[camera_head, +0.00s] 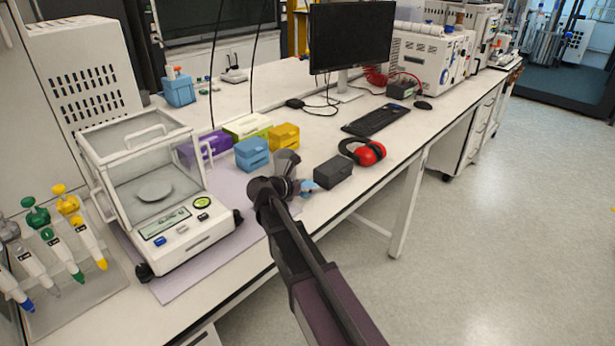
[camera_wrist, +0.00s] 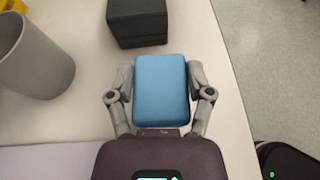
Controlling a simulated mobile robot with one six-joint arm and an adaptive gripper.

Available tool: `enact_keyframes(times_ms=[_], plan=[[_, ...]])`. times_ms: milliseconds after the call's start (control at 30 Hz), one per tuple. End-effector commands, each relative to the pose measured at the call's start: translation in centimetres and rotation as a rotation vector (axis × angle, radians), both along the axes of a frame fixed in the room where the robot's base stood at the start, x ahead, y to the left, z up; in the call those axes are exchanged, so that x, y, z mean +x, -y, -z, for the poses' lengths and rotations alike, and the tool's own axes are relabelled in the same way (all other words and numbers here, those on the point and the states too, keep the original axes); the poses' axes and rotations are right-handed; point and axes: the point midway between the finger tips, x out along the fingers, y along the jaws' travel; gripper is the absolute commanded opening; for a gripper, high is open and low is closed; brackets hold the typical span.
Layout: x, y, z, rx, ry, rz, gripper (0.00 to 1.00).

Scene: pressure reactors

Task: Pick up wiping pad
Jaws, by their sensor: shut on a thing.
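The wiping pad (camera_wrist: 162,90) is a blue rounded rectangle. In the wrist view it sits between the two fingers of my gripper (camera_wrist: 161,84), which are shut on its left and right sides. In the head view only a small bit of the blue pad (camera_head: 309,187) shows beside my wrist, above the bench near its front edge. My arm hides most of the gripper there. I cannot tell whether the pad touches the bench top.
A black box (camera_wrist: 137,22) lies just beyond the pad. A grey cup (camera_wrist: 36,62) stands to the left. The floor is open at the right.

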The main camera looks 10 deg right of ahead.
Motion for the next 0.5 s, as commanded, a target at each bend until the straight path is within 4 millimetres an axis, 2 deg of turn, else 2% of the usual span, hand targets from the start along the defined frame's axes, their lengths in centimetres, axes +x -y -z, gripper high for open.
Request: enact_keyframes(times_ms=[33, 200, 500], plan=[[-1.9, -0.1, -0.2, 0.0, 0.0, -0.001, 0.42], [-5.4, -0.5, -0.6, 0.0, 0.0, -0.001, 0.42], [-9.3, -1.1, -0.9, 0.0, 0.0, -0.001, 0.42]])
